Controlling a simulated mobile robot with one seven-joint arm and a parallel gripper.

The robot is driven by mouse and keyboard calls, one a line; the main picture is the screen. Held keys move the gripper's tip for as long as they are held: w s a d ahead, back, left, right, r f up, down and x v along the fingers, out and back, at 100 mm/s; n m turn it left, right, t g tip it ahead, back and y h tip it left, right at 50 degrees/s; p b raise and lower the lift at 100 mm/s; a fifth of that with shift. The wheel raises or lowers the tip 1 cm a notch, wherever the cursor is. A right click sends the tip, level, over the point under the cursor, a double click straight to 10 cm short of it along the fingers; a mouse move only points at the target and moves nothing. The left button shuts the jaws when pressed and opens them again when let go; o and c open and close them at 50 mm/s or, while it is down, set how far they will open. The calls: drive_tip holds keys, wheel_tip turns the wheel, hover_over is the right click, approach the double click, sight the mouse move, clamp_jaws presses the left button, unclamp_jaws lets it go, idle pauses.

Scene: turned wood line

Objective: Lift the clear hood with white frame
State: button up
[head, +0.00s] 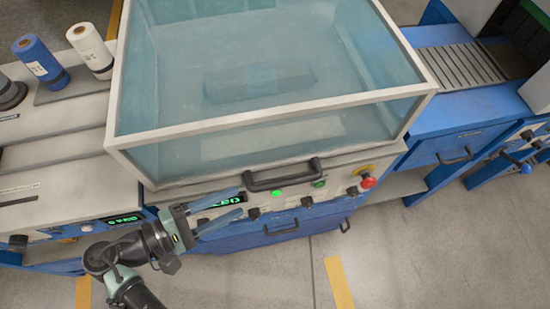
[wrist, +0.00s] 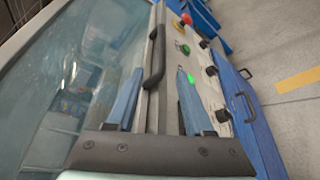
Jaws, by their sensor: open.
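The clear hood with a white frame (head: 270,120) sits lowered over the machine, and a dark roller shape shows through its panels. Its black handle (head: 283,175) is at the lower front edge. My gripper (head: 236,206) is open and empty just left of the handle and slightly below it in the head view. In the wrist view, the blue fingers of my gripper (wrist: 158,85) are spread, with the black handle (wrist: 154,60) between and beyond their tips. The hood (wrist: 70,75) fills the left of that view. I cannot tell whether the fingers touch anything.
The front panel has a red knob (head: 368,181), a green button (head: 319,183) and several black knobs close below the handle. Blue drawers (head: 275,232) are underneath. White and blue rolls (head: 90,48) stand at the left. A slatted conveyor (head: 460,67) is at the right. Floor in front is clear.

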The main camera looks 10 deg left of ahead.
sight(272, 188)
drive_tip(key=x, duration=0.3)
drive_tip(key=p+x, duration=0.1)
drive_tip(key=x, duration=0.7)
drive_tip(key=shift+s+d+r, duration=0.1)
drive_tip(key=shift+s+d, duration=0.05)
drive_tip(key=shift+d, duration=0.3)
drive_tip(key=shift+w+d+f, duration=0.2)
drive_tip(key=shift+w+d, duration=0.15)
drive_tip(key=shift+w, duration=0.05)
clamp_jaws()
idle(0.5)
